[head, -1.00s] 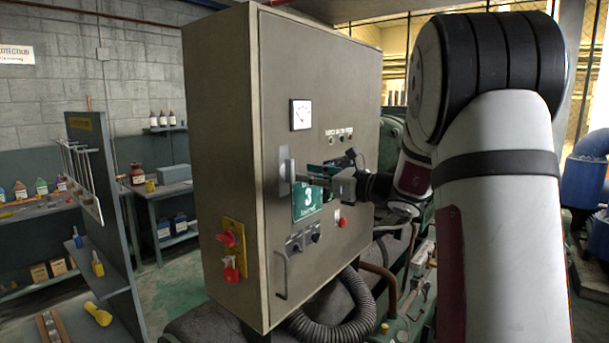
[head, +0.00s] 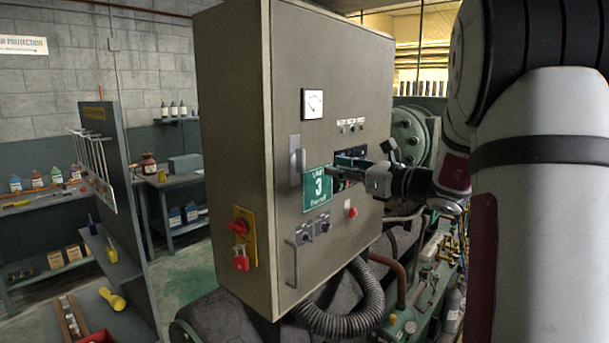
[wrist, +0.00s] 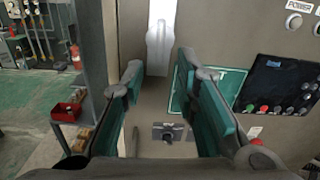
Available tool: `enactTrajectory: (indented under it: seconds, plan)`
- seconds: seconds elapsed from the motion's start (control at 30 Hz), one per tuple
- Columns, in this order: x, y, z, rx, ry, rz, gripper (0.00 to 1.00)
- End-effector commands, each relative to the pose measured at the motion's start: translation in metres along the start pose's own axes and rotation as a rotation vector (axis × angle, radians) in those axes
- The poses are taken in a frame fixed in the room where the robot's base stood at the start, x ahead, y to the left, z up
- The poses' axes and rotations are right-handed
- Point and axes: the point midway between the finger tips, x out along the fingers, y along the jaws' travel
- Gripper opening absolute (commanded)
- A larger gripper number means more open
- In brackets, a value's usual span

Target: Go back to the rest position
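My gripper (head: 330,173) is in front of the grey cabinet (head: 285,25), right of its upright metal door handle (head: 296,160) and near the green unit 3 sign (head: 317,188). In the wrist view my gripper (wrist: 160,70) has its two teal-padded fingers spread, with nothing between their pads. The pale handle (wrist: 160,35) shows beyond the fingertips, apart from them. The cabinet door looks shut. The green sign also shows in the wrist view (wrist: 232,82), partly hidden by the right finger.
A yellow plate with red switches (head: 244,238) is on the cabinet's side. A ribbed hose (head: 345,318) and green machinery (head: 412,135) lie below and behind it. Shelving with bottles stands at left. A red bin (wrist: 68,111) shows in the wrist view. Green floor is clear between shelves.

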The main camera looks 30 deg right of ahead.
Motion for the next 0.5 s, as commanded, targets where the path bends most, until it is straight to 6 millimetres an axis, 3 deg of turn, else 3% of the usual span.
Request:
enactTrajectory:
  seconds: [0.27, 0.37, 0.47, 0.5]
  plan:
    - [0.003, 0.005, 0.001, -0.011, 0.005, 0.013, 0.28]
    - [0.017, 0.042, 0.001, -0.091, 0.049, 0.102, 0.28]
    - [0.03, 0.101, -0.004, -0.24, 0.121, 0.251, 0.28]
    - [0.032, 0.129, -0.008, -0.318, 0.154, 0.325, 0.28]
